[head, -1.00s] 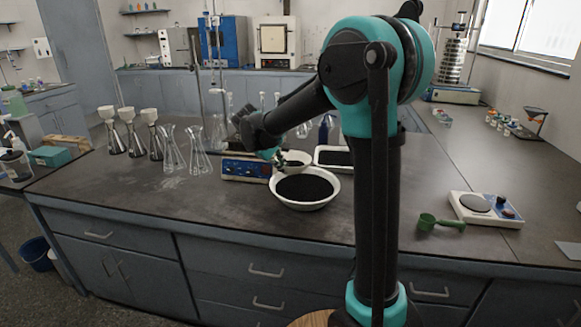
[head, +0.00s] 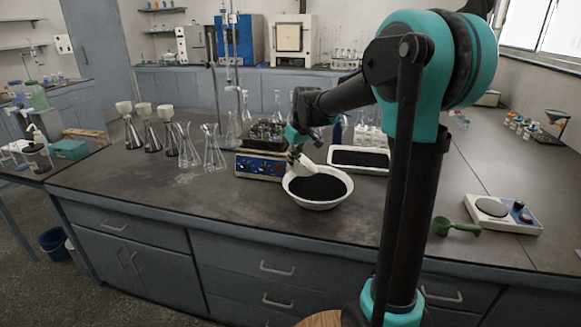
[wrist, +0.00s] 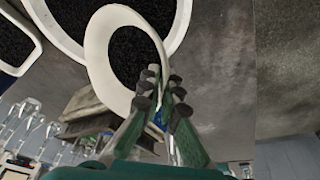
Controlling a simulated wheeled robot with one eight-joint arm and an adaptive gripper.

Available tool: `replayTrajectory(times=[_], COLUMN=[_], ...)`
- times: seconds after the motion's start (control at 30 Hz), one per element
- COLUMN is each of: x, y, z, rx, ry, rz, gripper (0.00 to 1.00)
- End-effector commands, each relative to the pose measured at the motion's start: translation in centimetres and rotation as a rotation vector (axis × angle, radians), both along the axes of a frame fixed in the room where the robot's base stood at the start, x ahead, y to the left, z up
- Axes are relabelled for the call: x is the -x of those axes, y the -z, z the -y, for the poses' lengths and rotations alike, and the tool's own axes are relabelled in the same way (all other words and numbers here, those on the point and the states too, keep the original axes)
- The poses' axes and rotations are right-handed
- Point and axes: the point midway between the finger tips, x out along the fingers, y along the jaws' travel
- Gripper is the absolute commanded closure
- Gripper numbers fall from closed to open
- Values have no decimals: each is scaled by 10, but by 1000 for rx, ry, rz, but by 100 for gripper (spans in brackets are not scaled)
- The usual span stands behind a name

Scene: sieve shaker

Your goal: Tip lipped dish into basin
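My gripper (head: 296,148) is shut on the rim of a small white lipped dish (head: 304,166). The dish is tilted in the head view, its pale side showing, over the back left rim of the basin. In the wrist view the fingers (wrist: 160,88) pinch the dish (wrist: 97,42) at its right edge, and black shows inside its ring. I cannot tell how much black material is in the dish. The basin (head: 318,206) is a wide white bowl of black granules on the bench. Its rim (wrist: 183,22) also shows behind the dish in the wrist view.
A blue-fronted heating device (head: 258,166) stands left of the basin. A white tray of black material (head: 360,169) lies behind right. Glass flasks (head: 213,150) stand further left.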

Motion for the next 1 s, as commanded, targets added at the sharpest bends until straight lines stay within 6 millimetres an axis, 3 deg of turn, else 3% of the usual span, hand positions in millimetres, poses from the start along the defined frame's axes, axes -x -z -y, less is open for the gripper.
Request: replayTrajectory(times=[0.47, 1.0], x=[-5, -11], y=[-22, -21], z=[38, 85], rx=[-461, -930], ry=[5, 2], rz=[-55, -112], gripper=[100, 100])
